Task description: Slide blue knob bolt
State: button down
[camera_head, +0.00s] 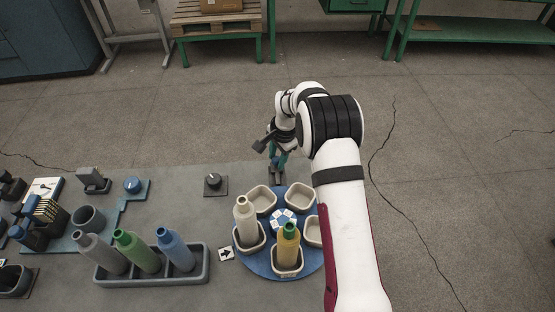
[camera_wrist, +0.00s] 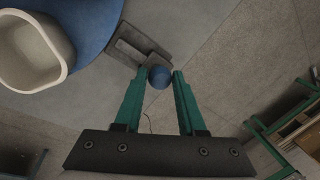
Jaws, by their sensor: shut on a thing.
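The blue knob (camera_wrist: 160,77) is a small round ball at the end of a grey bolt on a dark grey mount (camera_wrist: 136,46) in the wrist view. My gripper (camera_wrist: 160,73) has its two green fingers on either side of the knob and is shut on it. In the head view my gripper (camera_head: 277,158) reaches down at the table's far edge, just behind the blue turntable (camera_head: 252,262). The bolt mount (camera_head: 277,180) shows there below the fingers. The knob is mostly hidden by the fingers in that view.
The turntable carries several pale cups, with a grey-white bottle (camera_head: 246,222) and a yellow bottle (camera_head: 288,246) in two of them. A grey rack (camera_head: 150,281) with three bottles stands to the left. A black dial (camera_head: 214,183) sits left of the bolt. Open floor lies beyond the table.

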jog(key=c, duration=0.5)
grip_release()
jog(key=shift+w+r, duration=0.1)
jog(key=shift+w, duration=0.1)
notch_tip(320, 180, up, 16)
jog(key=s+d, duration=0.1)
jog(key=s, duration=0.1)
jog(key=shift+s+d+f, duration=0.25)
jog(key=shift+s+d, duration=0.05)
jog(key=shift+d, duration=0.05)
jog(key=s+r+n, duration=0.2)
jog(key=s+r, duration=0.3)
jog(key=s, duration=0.6)
jog(key=s+f+n+g, duration=0.2)
jog(key=s+n, duration=0.1)
jog(key=s, duration=2.3)
jog(key=shift+s+f+n+y, duration=0.15)
jog(key=shift+s+n+y, duration=0.15)
